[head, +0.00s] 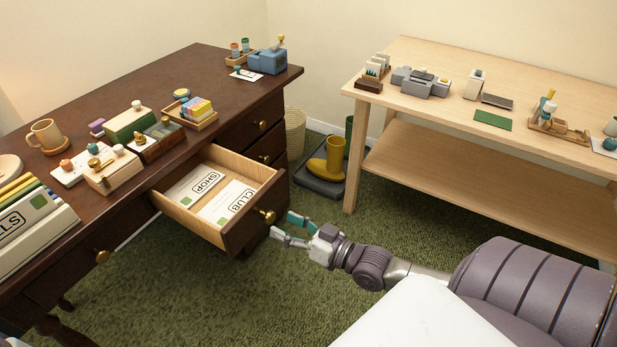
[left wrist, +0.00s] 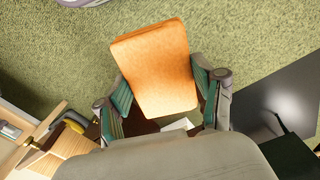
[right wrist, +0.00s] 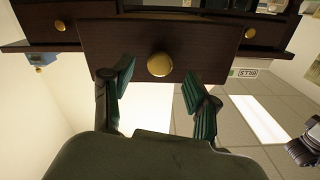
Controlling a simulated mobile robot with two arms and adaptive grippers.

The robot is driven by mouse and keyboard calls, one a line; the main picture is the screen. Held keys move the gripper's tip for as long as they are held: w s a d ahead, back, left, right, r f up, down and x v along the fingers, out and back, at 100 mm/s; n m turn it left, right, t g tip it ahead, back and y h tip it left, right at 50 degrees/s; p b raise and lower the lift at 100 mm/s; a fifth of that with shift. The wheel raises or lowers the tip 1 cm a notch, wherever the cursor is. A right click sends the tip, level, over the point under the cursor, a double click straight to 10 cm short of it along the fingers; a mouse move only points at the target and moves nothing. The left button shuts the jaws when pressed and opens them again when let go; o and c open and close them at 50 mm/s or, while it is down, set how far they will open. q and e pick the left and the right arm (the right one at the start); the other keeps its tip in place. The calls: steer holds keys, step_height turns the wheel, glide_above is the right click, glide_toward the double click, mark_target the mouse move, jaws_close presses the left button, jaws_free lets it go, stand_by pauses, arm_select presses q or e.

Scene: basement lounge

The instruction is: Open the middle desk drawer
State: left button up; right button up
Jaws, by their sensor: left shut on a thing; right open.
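The middle drawer (head: 240,228) of the dark wooden desk (head: 150,75) is pulled well out. Folders labelled SHOP and CLUB lie inside it. Its round brass knob (head: 267,216) is on the front and also shows in the right wrist view (right wrist: 160,64). My right gripper (head: 284,226) is open just in front of the drawer front, its fingers on either side of the knob in the right wrist view and apart from it. My left gripper (left wrist: 160,100) shows only in the left wrist view, shut on an orange block-like object (left wrist: 155,65).
Small boxes, a mug (head: 46,135) and a card tray (head: 193,112) stand on the desk. A light wooden table (head: 470,80) with small items stands at the right. Yellow boots (head: 328,165) sit on a tray between them. Green carpet before the drawer is clear.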

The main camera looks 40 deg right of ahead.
steer(key=v, duration=0.7)
stand_by(0.4)
